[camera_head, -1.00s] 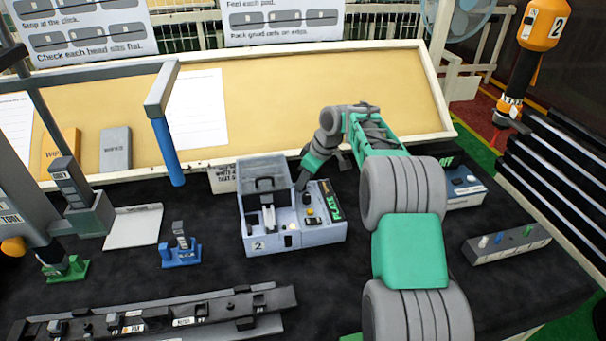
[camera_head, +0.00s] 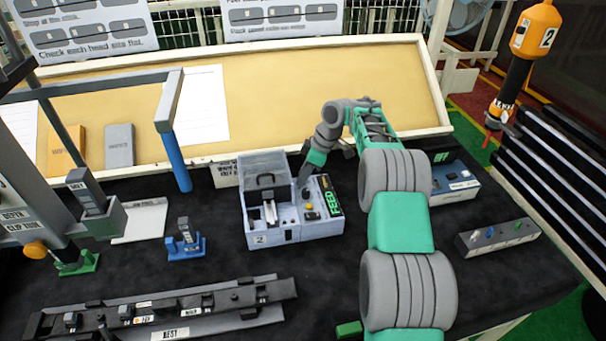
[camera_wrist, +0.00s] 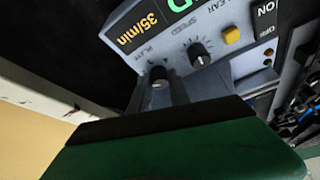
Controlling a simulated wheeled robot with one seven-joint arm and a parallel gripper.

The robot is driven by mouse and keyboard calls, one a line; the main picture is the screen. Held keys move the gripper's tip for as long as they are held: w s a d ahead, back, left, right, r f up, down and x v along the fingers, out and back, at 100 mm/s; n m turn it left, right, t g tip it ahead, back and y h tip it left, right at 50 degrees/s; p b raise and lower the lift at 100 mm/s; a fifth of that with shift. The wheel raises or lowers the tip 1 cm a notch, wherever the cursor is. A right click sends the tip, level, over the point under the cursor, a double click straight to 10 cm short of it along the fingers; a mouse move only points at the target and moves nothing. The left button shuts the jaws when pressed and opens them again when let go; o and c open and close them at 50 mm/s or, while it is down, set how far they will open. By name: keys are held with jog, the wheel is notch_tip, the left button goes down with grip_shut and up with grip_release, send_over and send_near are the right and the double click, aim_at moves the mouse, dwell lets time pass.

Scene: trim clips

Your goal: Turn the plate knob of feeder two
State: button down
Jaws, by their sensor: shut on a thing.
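Feeder two (camera_head: 258,228) is a grey-blue box marked 2 with a clear-lidded compartment on its left and a control panel on its right. My gripper (camera_head: 303,188) reaches down over the panel's back end. In the wrist view my gripper (camera_wrist: 165,95) is shut on the plate knob (camera_wrist: 159,74), a small dark knob beside the label PLATE. The fingers hide part of the knob. A larger black speed knob (camera_wrist: 199,54) and the yellow clear button (camera_wrist: 231,35) stand close beside it. A display (camera_wrist: 143,28) shows 35/min in orange.
The feeder's ON/OFF switch (camera_wrist: 268,35) is near the gripper. A second blue-grey box (camera_head: 455,182) stands right, behind my arm. A blue clip stand (camera_head: 185,243) and a long dark rail (camera_head: 170,312) lie to the left and front. An orange tool (camera_head: 537,30) hangs at right.

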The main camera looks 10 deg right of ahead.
jog(key=c, duration=1.5)
grip_release()
jog(key=p+v, duration=0.1)
jog(key=v, duration=0.7)
